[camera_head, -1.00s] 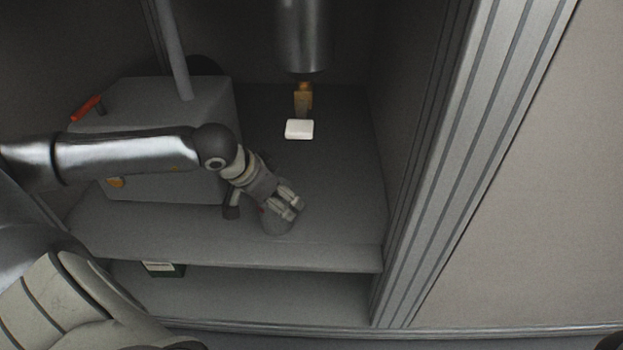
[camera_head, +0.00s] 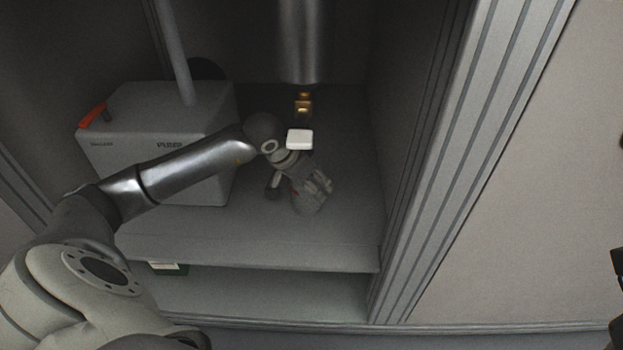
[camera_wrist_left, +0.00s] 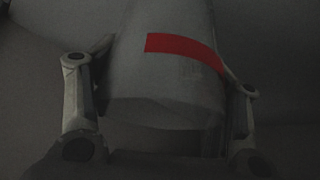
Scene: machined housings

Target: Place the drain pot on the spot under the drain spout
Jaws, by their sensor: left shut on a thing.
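The drain pot (camera_wrist_left: 160,85) is a grey pot with a red band and fills the middle of the left wrist view. In the head view the pot (camera_head: 305,208) shows as a small grey shape at my left gripper (camera_head: 318,188). My left gripper is shut on it, one finger on each side. I cannot tell whether the pot touches the shelf. The brass drain spout (camera_head: 303,105) hangs under a large metal cylinder (camera_head: 302,45), behind the gripper in the picture. The spot under the spout is not visible; a white block (camera_head: 299,139) and my arm cover part of that area.
A grey pump box (camera_head: 160,130) with a red handle (camera_head: 93,115) and a vertical pipe stands on the left of the shelf (camera_head: 250,250). The cabinet's right post (camera_head: 440,170) bounds the space. A green and white item (camera_head: 168,268) lies on the lower level.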

